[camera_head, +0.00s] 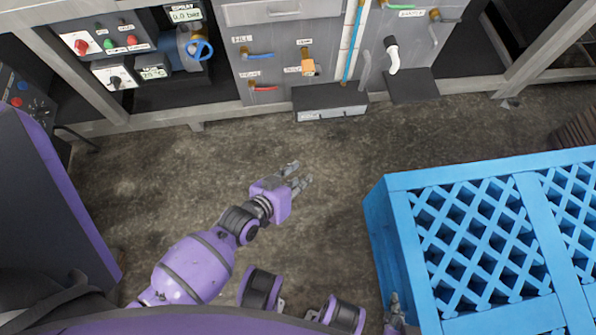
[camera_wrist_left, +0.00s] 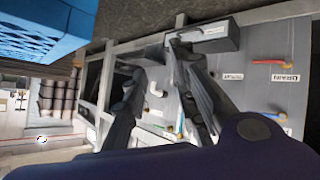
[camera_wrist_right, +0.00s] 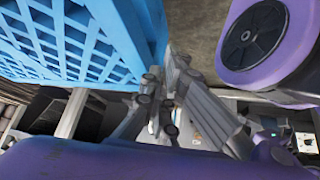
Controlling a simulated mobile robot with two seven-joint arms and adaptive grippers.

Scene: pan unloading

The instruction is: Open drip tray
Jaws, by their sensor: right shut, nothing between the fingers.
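A dark box with a light grey labelled front (camera_head: 331,113), which looks like the drip tray, sits low on the machine near the floor. It appears pushed in against the machine. It also shows near the top of the left wrist view (camera_wrist_left: 210,39); its label is too small to read. My left gripper (camera_head: 298,176) is open and empty, above the floor and apart from the box. Its two spread fingers also show in the left wrist view (camera_wrist_left: 165,52). My right gripper (camera_head: 396,303) is shut and empty, beside the blue crate; its fingers show in the right wrist view (camera_wrist_right: 163,85).
A big blue lattice crate (camera_head: 404,181) fills the right side. The grey machine (camera_head: 277,72) carries taps with coloured handles. A dark plate (camera_head: 412,88) juts out right of the box. A switch panel (camera_head: 103,40) is at upper left. The floor (camera_head: 330,165) between is clear.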

